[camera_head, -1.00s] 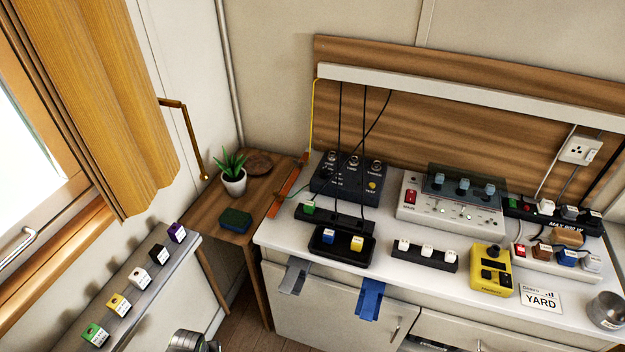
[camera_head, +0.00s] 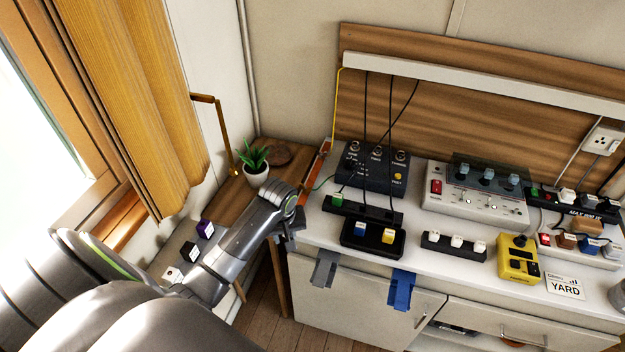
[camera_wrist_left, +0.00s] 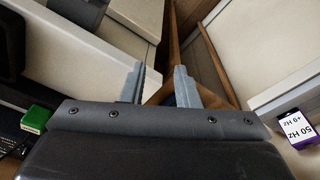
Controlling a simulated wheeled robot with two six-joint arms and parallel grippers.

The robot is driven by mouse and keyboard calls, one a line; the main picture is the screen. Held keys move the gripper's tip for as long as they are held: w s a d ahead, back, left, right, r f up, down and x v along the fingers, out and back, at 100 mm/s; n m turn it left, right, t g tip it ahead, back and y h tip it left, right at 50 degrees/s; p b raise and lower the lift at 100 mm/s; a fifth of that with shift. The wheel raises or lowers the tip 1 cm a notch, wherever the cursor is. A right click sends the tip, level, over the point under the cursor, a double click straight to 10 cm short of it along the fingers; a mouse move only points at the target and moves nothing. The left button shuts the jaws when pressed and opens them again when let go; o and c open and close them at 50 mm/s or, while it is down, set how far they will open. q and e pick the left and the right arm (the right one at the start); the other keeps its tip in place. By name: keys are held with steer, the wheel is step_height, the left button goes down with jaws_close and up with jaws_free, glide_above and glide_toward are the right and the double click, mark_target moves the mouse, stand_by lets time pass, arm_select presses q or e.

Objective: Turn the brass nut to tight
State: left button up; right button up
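I cannot make out the brass nut in either view. My right gripper is not in view.
The black box (camera_head: 372,172) stands on the counter (camera_head: 312,232). A grey tab (camera_head: 325,268) and a blue tab (camera_head: 402,289) hang over its front edge. A potted plant (camera_head: 256,172) is on the wooden side table. A purple-black block (camera_wrist_left: 299,130) shows at the wrist view's right.

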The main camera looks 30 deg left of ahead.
arm_select(q)
steer(key=w+a+r+n, duration=0.2)
steer(key=w+r+n, duration=0.2)
steer(key=w+r, duration=0.45)
steer(key=n+g+h, duration=0.1)
steer(key=n+g, duration=0.1)
steer(key=n, duration=0.4)
glide_toward(306, 185)
step_height(306, 185, down, 9)
steer(key=shift+s+r+p, duration=0.15)
steer(key=shift+r+p, duration=0.05)
steer(key=shift+p, duration=0.3)
jaws_close()
